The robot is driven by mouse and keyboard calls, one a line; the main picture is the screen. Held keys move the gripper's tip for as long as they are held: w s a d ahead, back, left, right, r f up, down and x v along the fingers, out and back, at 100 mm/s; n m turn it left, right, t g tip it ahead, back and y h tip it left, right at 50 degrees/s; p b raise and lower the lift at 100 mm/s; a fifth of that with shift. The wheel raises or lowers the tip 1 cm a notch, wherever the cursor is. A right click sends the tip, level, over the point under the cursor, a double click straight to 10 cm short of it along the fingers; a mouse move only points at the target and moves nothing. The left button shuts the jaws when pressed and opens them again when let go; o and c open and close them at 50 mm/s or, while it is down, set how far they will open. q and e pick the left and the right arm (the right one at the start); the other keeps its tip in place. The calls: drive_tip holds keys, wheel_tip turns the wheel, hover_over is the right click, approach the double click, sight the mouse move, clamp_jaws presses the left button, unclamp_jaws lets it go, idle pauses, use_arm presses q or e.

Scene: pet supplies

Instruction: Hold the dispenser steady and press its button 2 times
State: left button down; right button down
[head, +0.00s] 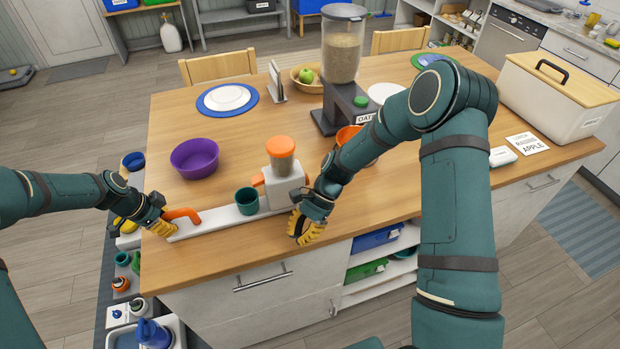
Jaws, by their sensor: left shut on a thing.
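The white dispenser lies along the front left of the table, with a long white base (215,219), an orange handle (184,214) at its left end and a white housing (284,190) at its right. An orange-lidded hopper (281,155) tops the housing, and an orange button-like part (257,181) shows on its left side. A teal cup (247,200) is beside the housing. My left gripper (163,229) is shut on the dispenser's left end; its exact grip is partly hidden. My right gripper (304,231) appears open and empty, pointing down at the housing's front right.
A tall grain dispenser (343,50) with a green button stands behind. A purple bowl (195,158) is to the left, and an orange bowl (348,135) is partly hidden by my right arm. A white bin (560,105) stands far right.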

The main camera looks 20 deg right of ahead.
drive_tip(key=w+d+r+m+t, duration=0.1)
drive_tip(key=w+d+r, duration=0.2)
drive_tip(key=d, duration=0.4)
drive_tip(key=w+d+r+m+t, duration=0.2)
drive_tip(key=w+d+r, duration=0.1)
drive_tip(key=w+d, duration=0.3)
drive_tip(key=w+d+r+m+t+y, duration=0.1)
drive_tip(key=w+d+r, duration=0.3)
drive_tip(key=d, duration=0.4)
drive_tip(key=shift+w+m, duration=0.3)
drive_tip(key=shift+w, duration=0.05)
drive_tip(key=shift+a, duration=0.1)
drive_tip(key=x, duration=1)
drive_tip(key=shift+w+a, duration=0.1)
drive_tip(key=shift+a, duration=0.15)
drive_tip(key=shift+a+r, duration=0.1)
drive_tip(key=shift+a, duration=1.75)
